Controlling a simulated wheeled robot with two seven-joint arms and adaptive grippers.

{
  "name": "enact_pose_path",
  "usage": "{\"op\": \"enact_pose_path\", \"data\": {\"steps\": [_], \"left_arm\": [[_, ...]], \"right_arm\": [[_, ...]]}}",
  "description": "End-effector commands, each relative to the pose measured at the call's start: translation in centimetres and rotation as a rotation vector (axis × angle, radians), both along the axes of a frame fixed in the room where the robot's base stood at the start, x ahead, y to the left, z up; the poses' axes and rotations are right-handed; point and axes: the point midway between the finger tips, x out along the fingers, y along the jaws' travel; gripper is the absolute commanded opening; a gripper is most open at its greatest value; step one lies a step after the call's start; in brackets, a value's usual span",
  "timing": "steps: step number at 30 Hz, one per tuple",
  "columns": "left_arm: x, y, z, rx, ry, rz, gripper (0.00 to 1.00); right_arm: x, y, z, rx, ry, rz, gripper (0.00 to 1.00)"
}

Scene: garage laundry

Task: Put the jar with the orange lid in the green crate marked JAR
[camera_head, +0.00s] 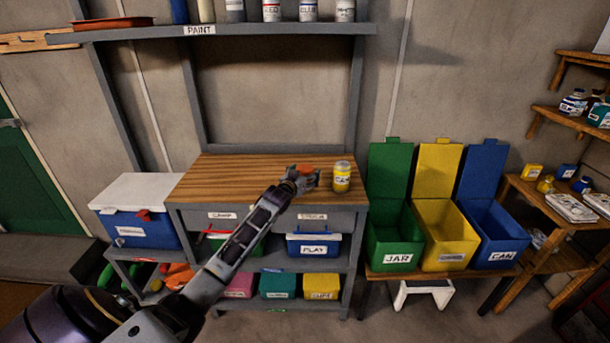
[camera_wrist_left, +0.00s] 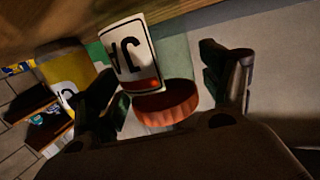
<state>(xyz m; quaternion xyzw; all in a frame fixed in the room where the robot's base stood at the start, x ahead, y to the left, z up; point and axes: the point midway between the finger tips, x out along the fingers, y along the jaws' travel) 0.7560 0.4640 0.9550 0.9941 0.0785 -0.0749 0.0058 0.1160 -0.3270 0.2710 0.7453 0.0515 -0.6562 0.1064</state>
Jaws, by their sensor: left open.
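The jar with the orange lid (camera_head: 300,167) is at the right part of the wooden bench top, mostly hidden behind my left gripper (camera_head: 305,180) in the head view. In the left wrist view its ridged orange lid (camera_wrist_left: 168,104) and a white label with black letters show between the two fingers. My left gripper is open, a finger on either side of the jar; contact cannot be told. The green crate marked JAR (camera_head: 396,239) stands right of the bench, its lid raised. My right gripper is not in view.
A yellow crate (camera_head: 445,237) and a blue crate marked CAN (camera_head: 495,236) stand right of the green one, lids up. The bench top's left part (camera_head: 225,178) is clear. A PAINT shelf (camera_head: 230,30) hangs above.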

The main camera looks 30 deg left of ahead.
Motion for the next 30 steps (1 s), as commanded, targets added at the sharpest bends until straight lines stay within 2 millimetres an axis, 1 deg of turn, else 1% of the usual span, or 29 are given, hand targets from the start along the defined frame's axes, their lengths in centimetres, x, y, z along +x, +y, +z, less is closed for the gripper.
{"op": "enact_pose_path", "data": {"steps": [5,11,23,30], "left_arm": [[0.0,0.0,0.2,0.000,0.000,0.000,0.80],[-0.6,-0.1,0.3,0.000,0.000,0.000,0.80],[-3.5,-0.6,0.7,0.000,0.001,0.000,0.80],[-5.5,-0.9,1.0,0.000,0.000,0.000,0.80]], "right_arm": [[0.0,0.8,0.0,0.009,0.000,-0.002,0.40],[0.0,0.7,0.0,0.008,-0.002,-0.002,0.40],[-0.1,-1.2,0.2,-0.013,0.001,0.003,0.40],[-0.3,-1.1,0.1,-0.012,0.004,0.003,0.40]]}}
